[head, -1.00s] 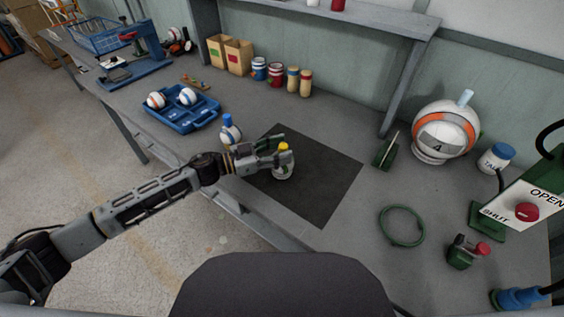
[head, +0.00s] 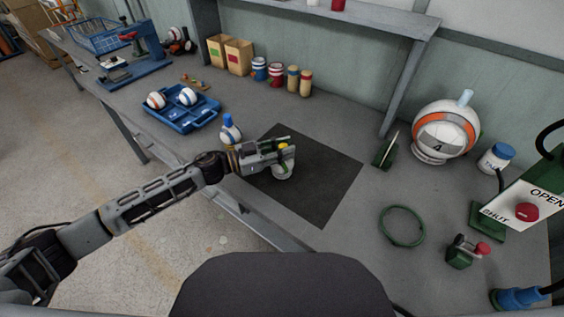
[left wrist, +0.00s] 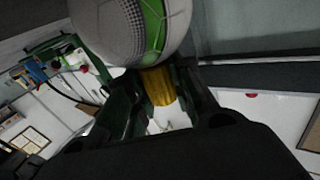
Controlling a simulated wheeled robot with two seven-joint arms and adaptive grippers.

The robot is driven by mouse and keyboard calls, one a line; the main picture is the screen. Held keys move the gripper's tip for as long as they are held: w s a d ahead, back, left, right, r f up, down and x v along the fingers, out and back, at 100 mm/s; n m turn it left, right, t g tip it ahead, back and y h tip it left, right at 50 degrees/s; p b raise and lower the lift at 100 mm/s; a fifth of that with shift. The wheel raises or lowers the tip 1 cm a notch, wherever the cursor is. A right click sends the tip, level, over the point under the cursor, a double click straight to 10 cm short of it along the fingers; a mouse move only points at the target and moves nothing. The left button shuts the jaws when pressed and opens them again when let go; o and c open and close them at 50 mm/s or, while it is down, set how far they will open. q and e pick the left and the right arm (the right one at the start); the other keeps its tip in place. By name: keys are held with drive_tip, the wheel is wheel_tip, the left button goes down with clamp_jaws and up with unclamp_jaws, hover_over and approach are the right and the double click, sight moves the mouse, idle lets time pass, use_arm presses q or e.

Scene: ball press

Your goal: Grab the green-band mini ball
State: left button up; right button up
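The green-band mini ball (head: 283,171) sits on the black mat (head: 325,185) in the head view, with its yellow cap on top. In the left wrist view the white ball (left wrist: 128,28) shows its green band, and its yellow cap (left wrist: 158,86) lies between my fingers. My left gripper (head: 286,151) comes in from the left at cap height and looks shut on the yellow cap. The fingers hide part of the ball in the head view. My right gripper is not in view.
A blue-capped mini ball (head: 230,136) stands close behind my left gripper. A blue tray (head: 190,118) holds two more balls. A green ring (head: 402,226), a large orange-banded ball (head: 445,133) and an OPEN/SHUT sign (head: 520,208) are to the right. The mat's right part is clear.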

use_arm(q)
clamp_jaws()
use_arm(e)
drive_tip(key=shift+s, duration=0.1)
use_arm(q)
wheel_tip(320, 180, up, 8)
drive_tip(key=shift+r+p, duration=0.1)
drive_tip(key=shift+p, duration=0.8)
drive_tip(key=shift+r, duration=0.9)
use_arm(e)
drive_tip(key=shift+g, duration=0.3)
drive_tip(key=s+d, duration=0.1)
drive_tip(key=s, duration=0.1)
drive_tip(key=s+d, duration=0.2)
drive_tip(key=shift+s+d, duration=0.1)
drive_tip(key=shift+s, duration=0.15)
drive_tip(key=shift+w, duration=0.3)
